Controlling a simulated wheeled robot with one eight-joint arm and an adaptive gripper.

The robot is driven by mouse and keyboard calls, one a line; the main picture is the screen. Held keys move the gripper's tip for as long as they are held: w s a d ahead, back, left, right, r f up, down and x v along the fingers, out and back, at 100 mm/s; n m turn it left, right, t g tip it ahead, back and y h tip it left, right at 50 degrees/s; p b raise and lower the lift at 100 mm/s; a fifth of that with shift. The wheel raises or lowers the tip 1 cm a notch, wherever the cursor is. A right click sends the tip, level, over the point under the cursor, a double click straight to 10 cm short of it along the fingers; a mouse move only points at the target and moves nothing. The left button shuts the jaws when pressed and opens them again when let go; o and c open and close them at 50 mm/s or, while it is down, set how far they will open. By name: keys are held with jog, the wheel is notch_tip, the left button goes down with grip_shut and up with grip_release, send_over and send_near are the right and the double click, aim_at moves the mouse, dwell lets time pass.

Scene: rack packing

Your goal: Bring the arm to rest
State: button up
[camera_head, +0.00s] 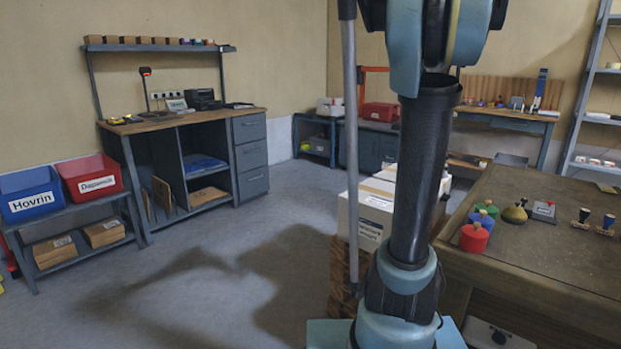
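My arm (415,190) stands upright in front of the camera, right of the picture's middle. Its black tube rises from a teal base joint (408,280) to a teal upper joint (430,35) cut off by the top edge. My gripper is outside the picture, so its state and anything in it are hidden. The arm hides part of the white boxes (375,205) and the far wall behind it.
A brown table (560,250) with red, blue and green pots and stamps stands close at right. A low bench at left holds a blue crate (30,193) labelled Hovrin and a red crate (90,176). A workbench (185,119) stands behind. Grey floor (215,265) between is clear.

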jog(key=s+a+f+n+t+y, duration=0.2)
jog(key=s+a+f+n, duration=1.3)
jog(key=s+a+f, duration=0.3)
jog(key=shift+s+a+f+n+t, duration=0.15)
jog(key=shift+a+n+t, duration=0.2)
jog(key=shift+a, duration=0.45)
jog(key=shift+s, duration=0.1)
